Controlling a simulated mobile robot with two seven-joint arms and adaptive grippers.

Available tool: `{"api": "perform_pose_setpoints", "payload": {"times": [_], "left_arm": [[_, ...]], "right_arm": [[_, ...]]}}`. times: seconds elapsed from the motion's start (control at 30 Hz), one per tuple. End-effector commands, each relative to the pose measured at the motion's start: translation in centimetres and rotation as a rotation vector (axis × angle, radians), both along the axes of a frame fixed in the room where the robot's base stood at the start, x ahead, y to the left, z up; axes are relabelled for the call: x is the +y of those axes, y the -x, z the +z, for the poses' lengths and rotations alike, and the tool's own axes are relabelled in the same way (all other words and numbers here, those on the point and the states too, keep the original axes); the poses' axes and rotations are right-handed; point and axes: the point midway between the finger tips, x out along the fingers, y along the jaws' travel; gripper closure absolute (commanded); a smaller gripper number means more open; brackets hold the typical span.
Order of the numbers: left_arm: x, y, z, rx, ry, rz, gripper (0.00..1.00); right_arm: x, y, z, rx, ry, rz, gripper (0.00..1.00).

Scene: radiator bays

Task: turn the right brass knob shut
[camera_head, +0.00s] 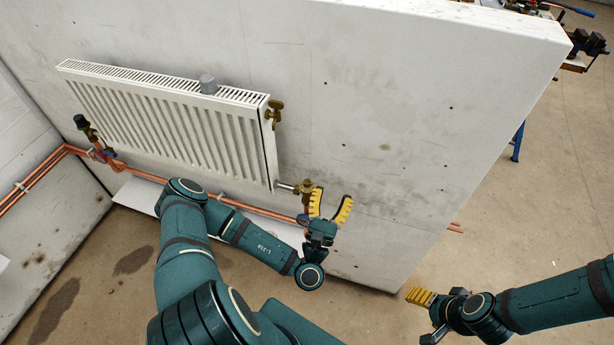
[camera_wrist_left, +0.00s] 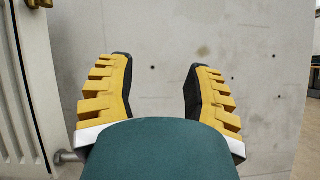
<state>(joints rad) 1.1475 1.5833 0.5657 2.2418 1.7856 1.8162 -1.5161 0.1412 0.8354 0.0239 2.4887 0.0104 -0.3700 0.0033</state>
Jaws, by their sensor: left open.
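At the radiator's lower right corner, a brass valve with a knob (camera_head: 305,187) sits on a short pipe stub. My left gripper (camera_head: 333,202) is open just to the right of this valve, its yellow-padded fingers pointing up. The left wrist view shows the open fingers (camera_wrist_left: 159,85) with only bare wall between them. The valve's knob is not visible there. A second brass fitting (camera_head: 274,113) is at the radiator's upper right; a piece of brass (camera_wrist_left: 38,3) shows at the wrist view's top left. My right gripper (camera_head: 421,297) is away at lower right; its opening is unclear.
The white radiator (camera_head: 170,115) hangs on a concrete wall (camera_head: 400,120) that ends at the right. Copper pipes (camera_head: 260,210) run low along the wall. A dark-capped valve (camera_head: 81,122) is at the radiator's left. The floor (camera_head: 520,220) at right is open.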

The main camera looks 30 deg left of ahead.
Motion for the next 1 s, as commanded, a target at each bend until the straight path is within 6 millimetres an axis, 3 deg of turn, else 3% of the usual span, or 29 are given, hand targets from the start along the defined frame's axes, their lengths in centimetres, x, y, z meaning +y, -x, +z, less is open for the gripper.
{"api": "perform_pose_setpoints", "payload": {"times": [0.1, 0.3, 0.57, 1.0], "left_arm": [[2.5, 0.9, -4.0, 0.190, 0.222, 0.166, 0.49], [4.1, 2.7, -8.2, 0.378, 0.420, 0.329, 0.49], [5.0, 2.2, -9.1, 0.413, 0.447, 0.357, 0.49], [9.8, -4.1, -9.0, 0.410, 0.447, 0.360, 0.49]], "right_arm": [[0.0, 0.0, 0.1, 0.000, 0.000, 0.000, 0.32], [0.0, 0.0, 0.1, 0.000, 0.000, 0.000, 0.32], [0.0, 0.0, -0.3, 0.000, 0.000, 0.000, 0.32], [0.1, 0.0, -1.6, 0.001, 0.003, 0.000, 0.32]]}}
